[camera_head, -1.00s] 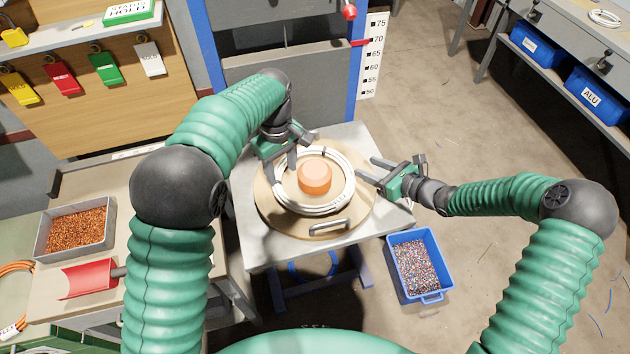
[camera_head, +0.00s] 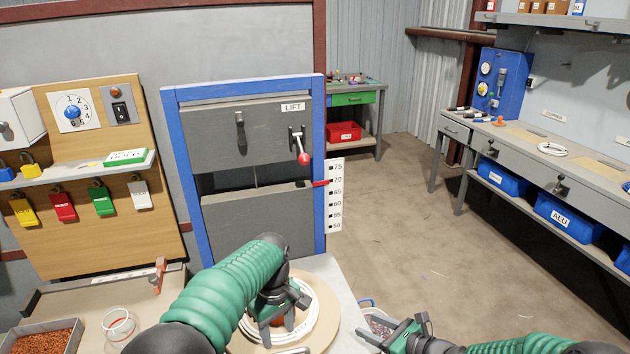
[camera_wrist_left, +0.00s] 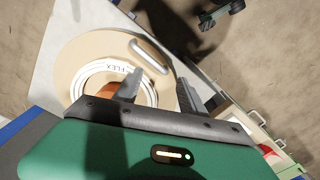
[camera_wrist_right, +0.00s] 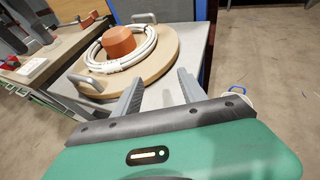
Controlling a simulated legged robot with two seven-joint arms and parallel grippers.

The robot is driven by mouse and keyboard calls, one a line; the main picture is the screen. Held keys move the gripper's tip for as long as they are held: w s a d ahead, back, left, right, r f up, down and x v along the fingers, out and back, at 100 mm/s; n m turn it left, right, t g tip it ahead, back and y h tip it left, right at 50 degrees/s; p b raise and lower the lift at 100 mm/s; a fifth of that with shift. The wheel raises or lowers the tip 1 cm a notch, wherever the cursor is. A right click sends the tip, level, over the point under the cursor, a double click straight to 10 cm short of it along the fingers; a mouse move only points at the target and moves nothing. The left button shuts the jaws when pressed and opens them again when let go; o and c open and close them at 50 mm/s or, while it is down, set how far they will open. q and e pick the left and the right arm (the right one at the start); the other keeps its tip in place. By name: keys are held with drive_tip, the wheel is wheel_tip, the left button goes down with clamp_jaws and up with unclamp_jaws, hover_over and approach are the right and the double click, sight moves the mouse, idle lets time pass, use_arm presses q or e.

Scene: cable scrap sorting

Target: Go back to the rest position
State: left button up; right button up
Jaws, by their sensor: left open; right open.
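My left gripper (camera_head: 276,318) hangs over the round wooden board on the small table, its jaws apart. The left wrist view shows its open fingers (camera_wrist_left: 157,92) above the white cable coil (camera_wrist_left: 87,84) and the orange hub (camera_wrist_left: 124,92). My right gripper (camera_head: 377,338) is at the lower edge of the head view, right of the board and apart from it. The right wrist view shows its open, empty fingers (camera_wrist_right: 160,95) in front of the board (camera_wrist_right: 165,68), with the coil (camera_wrist_right: 150,40) lying flat around the orange hub (camera_wrist_right: 119,42).
A grey lift door in a blue frame (camera_head: 320,110) stands behind the table. A bench with blue bins (camera_head: 566,215) is at the right. A tray of copper granules (camera_head: 40,340) is at the lower left. Open floor (camera_head: 400,210) lies between.

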drive_tip(key=s+a+r+n+g+h+p, duration=0.1)
drive_tip(key=s+a+n+g, duration=0.1)
drive_tip(key=s+n, duration=0.3)
drive_tip(key=s+a+r+n+g+h+p, duration=0.1)
drive_tip(key=s+r+n+g+p, duration=0.1)
drive_tip(key=s+n+g, duration=0.3)
drive_tip(key=s+a+r+n+p, duration=0.1)
drive_tip(key=s+a+n, duration=0.15)
drive_tip(key=s, duration=0.45)
use_arm(q)
drive_tip(key=s+a+r+m+t+p, duration=0.1)
drive_tip(key=s+a+m, duration=0.3)
drive_tip(key=s, duration=0.7)
drive_tip(key=s+a+r+m+t+p, duration=0.1)
drive_tip(key=s+a+r+m+p, duration=0.2)
drive_tip(key=s+a, duration=0.4)
drive_tip(key=s+m, duration=0.1)
drive_tip(key=s, duration=0.3)
drive_tip(key=shift+a+r+t, duration=0.15)
drive_tip(key=shift+a+t, duration=0.15)
drive_tip(key=shift+a, duration=0.05)
drive_tip(key=shift+s, duration=0.2)
use_arm(e)
drive_tip(key=s+d+r+n+h, duration=0.7)
drive_tip(key=s+d+r+n, duration=0.2)
drive_tip(key=s+n, duration=0.3)
drive_tip(key=n, duration=0.3)
drive_tip(key=shift+d, duration=0.3)
